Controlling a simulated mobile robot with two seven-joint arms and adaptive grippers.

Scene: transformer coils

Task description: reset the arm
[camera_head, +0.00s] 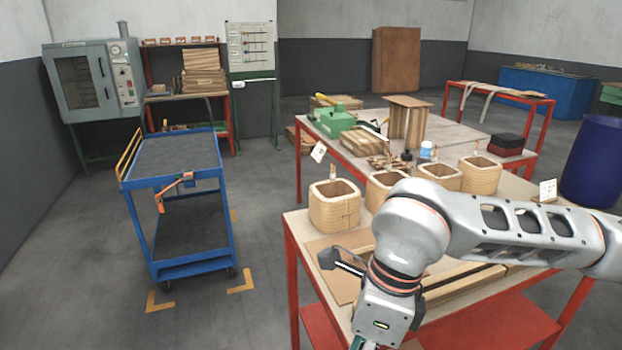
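My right arm (525,225) comes in from the right across the front table. Its wrist (385,310) points down at the bottom edge of the head view. Only a small piece beyond the wrist shows there, and the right gripper's fingers are cut off by the frame, so I cannot tell whether they are open or shut. My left arm and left gripper are not in view. Several square wooden coils stand in a row on the table, including a near-left coil (334,205) and a far-right coil (479,175). The arm partly hides the middle ones.
The red-framed front table (297,228) also bears a flat brown board (330,282) and long wooden strips (462,285) under the arm. Another red table (455,118) stands behind. A blue cart (180,185) is at left, a blue barrel (592,160) at right. Floor between cart and table is clear.

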